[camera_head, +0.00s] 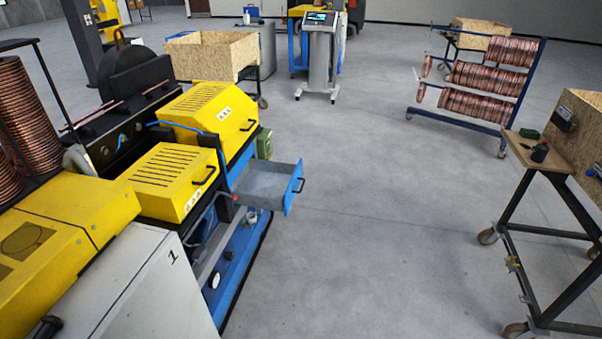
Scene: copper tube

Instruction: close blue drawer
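The blue drawer (293,190) sticks out to the right from the yellow and blue machine at centre left. It is pulled open, and its grey inside looks empty. Its blue front panel has a dark handle (300,185) on the outer side. Neither of my grippers shows in the head view, so nothing is seen touching the drawer.
Yellow machine covers (210,110) stand behind and left of the drawer. A grey cabinet (158,290) marked 1 is at the front left. A wheeled cart (550,240) stands at right, and a rack of copper coils (490,75) behind. The floor between is clear.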

